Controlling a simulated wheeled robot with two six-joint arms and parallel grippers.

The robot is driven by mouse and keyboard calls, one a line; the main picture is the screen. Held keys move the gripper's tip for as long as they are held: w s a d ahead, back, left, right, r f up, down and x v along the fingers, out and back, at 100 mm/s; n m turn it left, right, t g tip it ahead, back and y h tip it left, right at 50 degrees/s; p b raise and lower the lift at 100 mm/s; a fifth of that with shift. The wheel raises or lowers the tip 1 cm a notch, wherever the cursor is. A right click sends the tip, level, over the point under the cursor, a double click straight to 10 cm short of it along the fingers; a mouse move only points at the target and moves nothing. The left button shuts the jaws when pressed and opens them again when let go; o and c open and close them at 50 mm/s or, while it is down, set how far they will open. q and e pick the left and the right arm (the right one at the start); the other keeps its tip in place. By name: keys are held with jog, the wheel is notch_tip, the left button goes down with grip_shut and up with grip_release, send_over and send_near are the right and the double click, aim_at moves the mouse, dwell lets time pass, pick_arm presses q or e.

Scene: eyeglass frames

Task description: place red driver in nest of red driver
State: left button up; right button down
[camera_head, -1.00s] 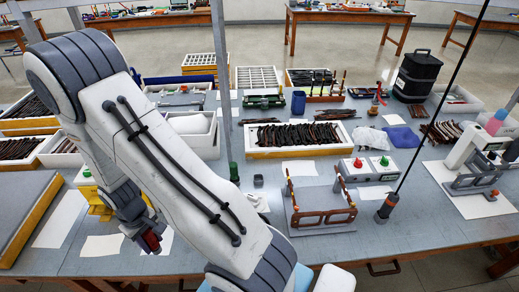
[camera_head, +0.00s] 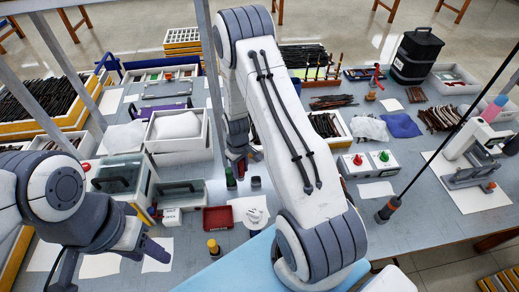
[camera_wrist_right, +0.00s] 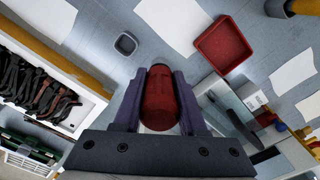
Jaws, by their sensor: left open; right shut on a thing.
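My right gripper (camera_head: 238,163) is shut on the red driver, whose red body (camera_wrist_right: 161,98) shows between the two fingers in the right wrist view. It holds the driver over the table, close by the standing green driver (camera_head: 230,180). A small grey square cup (camera_head: 256,182), which looks like an empty nest, is just right of the green driver. It also shows ahead and left of the fingers in the right wrist view (camera_wrist_right: 125,44). My left gripper (camera_head: 152,247) is open and empty at lower left, over white paper.
A red tray (camera_head: 217,219) and a yellow-topped driver (camera_head: 213,247) are in front of the right gripper. Clear bins (camera_head: 122,179) stand to the left. A box with red and green buttons (camera_head: 366,163) is to the right. White trays with dark parts are behind.

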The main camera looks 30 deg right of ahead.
pick_arm(q)
notch_tip(320, 180, up, 6)
jog(key=p, duration=0.4)
jog(key=shift+d, duration=0.15)
pick_arm(e)
jog(key=w+d+f+n, duration=0.1)
jog(key=d+n, duration=0.1)
jog(key=d, duration=0.5)
jog(key=shift+d+f, duration=0.2)
jog(key=shift+f, duration=0.1)
pick_arm(q)
jog(key=shift+f, duration=0.2)
notch_tip(320, 180, down, 7)
jog(key=b, duration=0.7)
pick_arm(e)
notch_tip(320, 180, down, 8)
pick_arm(q)
jog(key=shift+f+b, duration=0.6)
jog(key=shift+b, duration=0.2)
pick_arm(e)
jog(key=shift+f, duration=0.6)
jog(key=shift+c, duration=1.9)
grip_release()
